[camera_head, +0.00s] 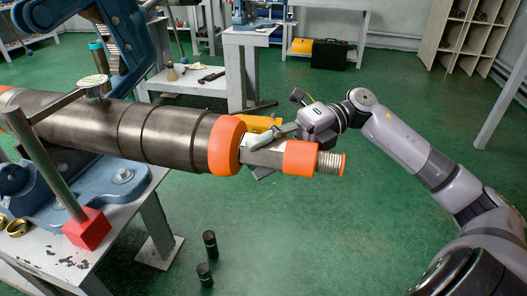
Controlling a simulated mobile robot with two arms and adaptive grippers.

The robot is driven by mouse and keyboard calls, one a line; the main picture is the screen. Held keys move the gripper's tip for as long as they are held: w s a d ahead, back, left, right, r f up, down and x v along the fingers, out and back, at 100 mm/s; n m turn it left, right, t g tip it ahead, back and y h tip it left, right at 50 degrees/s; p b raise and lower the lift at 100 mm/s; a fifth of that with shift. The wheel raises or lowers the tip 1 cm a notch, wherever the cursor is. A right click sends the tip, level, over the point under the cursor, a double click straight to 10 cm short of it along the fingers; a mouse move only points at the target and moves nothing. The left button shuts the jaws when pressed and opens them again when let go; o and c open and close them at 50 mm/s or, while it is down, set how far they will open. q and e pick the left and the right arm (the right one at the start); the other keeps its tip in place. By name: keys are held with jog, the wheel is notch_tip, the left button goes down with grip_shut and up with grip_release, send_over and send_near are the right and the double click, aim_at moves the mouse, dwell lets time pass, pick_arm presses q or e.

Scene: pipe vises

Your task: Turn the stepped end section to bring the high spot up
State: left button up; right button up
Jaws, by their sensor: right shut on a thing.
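A large dark steel pipe (165,133) lies across the left, held in the blue vise (75,195). An orange band (227,145) rings its right end. The stepped end section (263,156) sticks out beyond this band, narrower, with a second orange band (301,157) and a threaded tip (331,163). My right gripper (258,150) reaches in from the right and is shut on the end section between the two orange bands. One finger shows along its top; the other is mostly hidden behind and below it. The high spot cannot be made out. My left gripper is out of view.
A bar with a red block (87,229) on its end slants in front of the pipe at the left. Workbenches (248,40) and a shelf unit (463,38) stand behind. The floor at centre right is clear.

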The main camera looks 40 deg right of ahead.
jog(key=shift+f, duration=0.15)
jog(key=o, duration=1.2)
jog(key=shift+c, duration=0.2)
jog(key=s+d+r, duration=0.1)
jog(key=d+r, duration=0.1)
jog(key=d, duration=0.9)
jog(key=shift+d, duration=0.4)
